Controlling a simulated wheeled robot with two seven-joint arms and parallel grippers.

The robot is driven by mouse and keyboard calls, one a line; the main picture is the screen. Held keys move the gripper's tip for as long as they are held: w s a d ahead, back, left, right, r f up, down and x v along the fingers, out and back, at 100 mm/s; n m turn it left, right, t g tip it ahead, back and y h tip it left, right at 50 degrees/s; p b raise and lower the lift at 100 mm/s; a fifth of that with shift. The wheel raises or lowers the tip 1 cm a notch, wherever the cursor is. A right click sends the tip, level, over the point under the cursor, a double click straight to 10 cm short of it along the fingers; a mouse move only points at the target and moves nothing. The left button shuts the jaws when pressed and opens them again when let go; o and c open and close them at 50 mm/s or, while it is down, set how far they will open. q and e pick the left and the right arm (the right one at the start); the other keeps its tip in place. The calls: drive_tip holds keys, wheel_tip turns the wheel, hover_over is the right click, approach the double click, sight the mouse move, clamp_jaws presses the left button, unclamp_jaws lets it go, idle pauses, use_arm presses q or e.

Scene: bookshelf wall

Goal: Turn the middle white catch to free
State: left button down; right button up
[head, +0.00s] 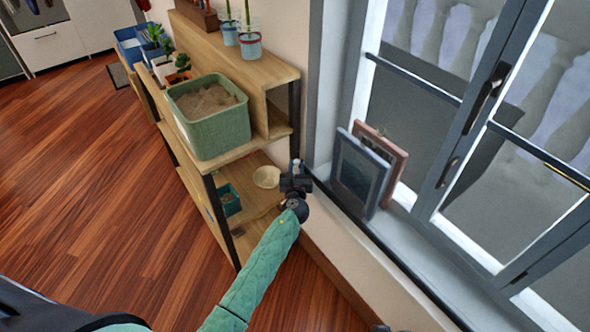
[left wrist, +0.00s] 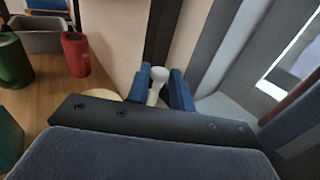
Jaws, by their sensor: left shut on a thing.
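My left gripper (head: 296,176) is at the edge of the window frame, beside the wooden shelf. In the left wrist view, its two blue fingers (left wrist: 160,94) are shut on a white catch (left wrist: 157,77), a small upright piece with a rounded top. The catch's white tip also shows in the head view (head: 295,163). Its lower part is hidden between the fingers and behind the gripper body. I see no other white catches, so the pictures do not show which of them this is. My right gripper is not in view.
A wooden shelf (head: 262,72) holds a green sand-filled bin (head: 209,137) and a beige bowl (head: 267,177) close to the gripper. Two picture frames (head: 357,172) stand on the windowsill (head: 408,240) to the right. Open wooden floor (head: 110,200) lies to the left.

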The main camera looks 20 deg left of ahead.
use_arm(q)
drive_tip(key=shift+w+d+n+g+y+b, duration=0.15)
drive_tip(key=shift+n+g+y+b, duration=0.15)
drive_tip(key=shift+n+y, duration=0.45)
drive_tip(key=shift+s+d+n+g+y+b, duration=0.15)
drive_tip(key=shift+n+g+y, duration=0.3)
drive_tip(key=shift+y, duration=0.6)
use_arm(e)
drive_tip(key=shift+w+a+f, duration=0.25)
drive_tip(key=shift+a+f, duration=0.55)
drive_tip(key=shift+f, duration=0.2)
use_arm(q)
drive_tip(key=shift+w+a, duration=0.1)
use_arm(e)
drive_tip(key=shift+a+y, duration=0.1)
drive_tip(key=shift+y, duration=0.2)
use_arm(q)
drive_tip(key=c, duration=1.5)
unclamp_jaws()
drive_tip(key=shift+c, duration=0.2)
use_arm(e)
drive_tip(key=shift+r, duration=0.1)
